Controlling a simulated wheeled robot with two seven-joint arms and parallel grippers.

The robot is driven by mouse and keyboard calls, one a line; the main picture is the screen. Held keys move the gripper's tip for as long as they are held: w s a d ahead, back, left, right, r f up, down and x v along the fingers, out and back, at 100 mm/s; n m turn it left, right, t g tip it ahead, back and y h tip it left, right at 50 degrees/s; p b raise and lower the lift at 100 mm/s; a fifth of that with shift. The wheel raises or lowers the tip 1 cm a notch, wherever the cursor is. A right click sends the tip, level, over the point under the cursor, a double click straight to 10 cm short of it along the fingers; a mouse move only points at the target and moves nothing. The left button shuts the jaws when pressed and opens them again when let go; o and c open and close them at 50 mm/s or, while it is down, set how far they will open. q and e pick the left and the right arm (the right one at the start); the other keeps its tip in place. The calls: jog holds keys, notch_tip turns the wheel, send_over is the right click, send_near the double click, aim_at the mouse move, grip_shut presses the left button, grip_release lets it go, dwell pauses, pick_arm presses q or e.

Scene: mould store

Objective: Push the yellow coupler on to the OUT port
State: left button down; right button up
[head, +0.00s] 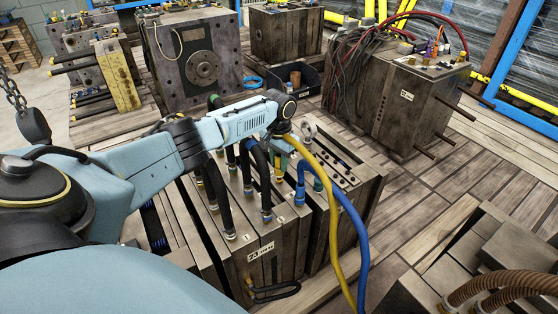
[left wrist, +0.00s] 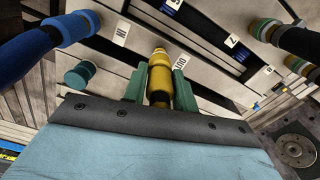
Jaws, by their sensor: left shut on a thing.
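My left gripper (left wrist: 158,82) has its green fingers shut on the yellow coupler (left wrist: 160,88), one finger on each side. The coupler's front end points at the mould face beside the OUT label (left wrist: 180,62). The port is hidden behind the coupler, and I cannot tell whether the two touch. In the head view my left arm reaches over the middle mould (head: 290,240). The yellow hose (head: 335,200) hangs from the gripper down the mould's front. The coupler itself is mostly hidden there. My right gripper is in neither view.
A blue hose (left wrist: 35,38) sits at the IN label (left wrist: 122,30), left of the coupler. A teal fitting (left wrist: 80,75) stands close to the left finger. Dark hoses (head: 262,185) stand in rows on the mould. Another mould with cables (head: 395,95) is at the back right.

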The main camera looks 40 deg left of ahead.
pick_arm(q)
jog(key=shift+f, duration=1.05)
dwell(0.6)
